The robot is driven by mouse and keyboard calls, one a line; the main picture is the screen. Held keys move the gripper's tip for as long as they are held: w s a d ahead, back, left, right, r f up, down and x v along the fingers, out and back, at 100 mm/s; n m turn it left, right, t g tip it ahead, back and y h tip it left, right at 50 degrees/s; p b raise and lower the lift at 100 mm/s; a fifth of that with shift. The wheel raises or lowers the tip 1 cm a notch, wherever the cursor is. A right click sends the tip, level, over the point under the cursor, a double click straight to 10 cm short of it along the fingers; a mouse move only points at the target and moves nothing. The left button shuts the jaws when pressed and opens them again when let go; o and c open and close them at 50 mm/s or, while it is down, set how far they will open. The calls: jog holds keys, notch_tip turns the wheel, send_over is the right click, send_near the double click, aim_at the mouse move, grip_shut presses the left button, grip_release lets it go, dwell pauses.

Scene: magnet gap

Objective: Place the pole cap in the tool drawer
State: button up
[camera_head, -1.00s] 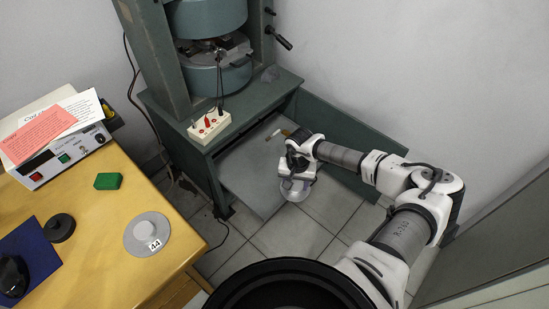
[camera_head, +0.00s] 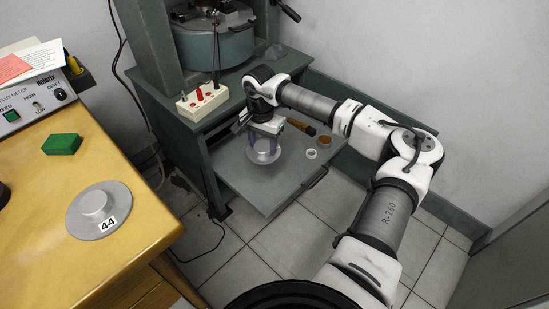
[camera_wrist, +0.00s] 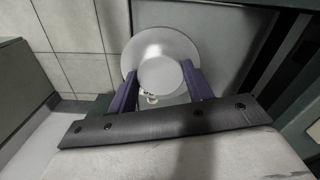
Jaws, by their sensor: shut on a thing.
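A grey metal pole cap, a flanged disc with a round raised hub, is in my gripper (camera_head: 263,147). The cap (camera_head: 263,158) shows under the fingers in the head view. In the wrist view the purple fingers grip the hub of the cap (camera_wrist: 160,30) from both sides. The tool drawer (camera_head: 285,188) is the pulled-out grey tray under the green magnet stand. The cap is over the drawer floor; I cannot tell whether it touches it. A similar disc labelled 44 (camera_head: 97,209) lies on the wooden desk.
A brush (camera_head: 301,127), a white ring (camera_head: 311,154) and an amber ring (camera_head: 325,140) lie in the drawer, right of the cap. A terminal box (camera_head: 203,101) sits on the stand above. A green block (camera_head: 62,144) is on the desk. The drawer's front floor is clear.

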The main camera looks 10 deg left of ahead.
aim_at(261, 189)
jog(key=shift+a+b, duration=0.45)
jog(key=shift+a, duration=0.1)
jog(key=shift+s+a+f, duration=0.1)
notch_tip(261, 189, down, 20)
jog(key=b, duration=0.3)
jog(key=shift+r+b, duration=0.25)
jog(key=shift+b, duration=0.05)
jog(key=shift+f, duration=0.15)
jog(key=o, duration=1.5)
jog(key=shift+o, duration=0.2)
notch_tip(261, 189, up, 12)
jog(key=p, duration=0.2)
jog(key=shift+r+p, duration=0.2)
jog(key=shift+p, duration=0.15)
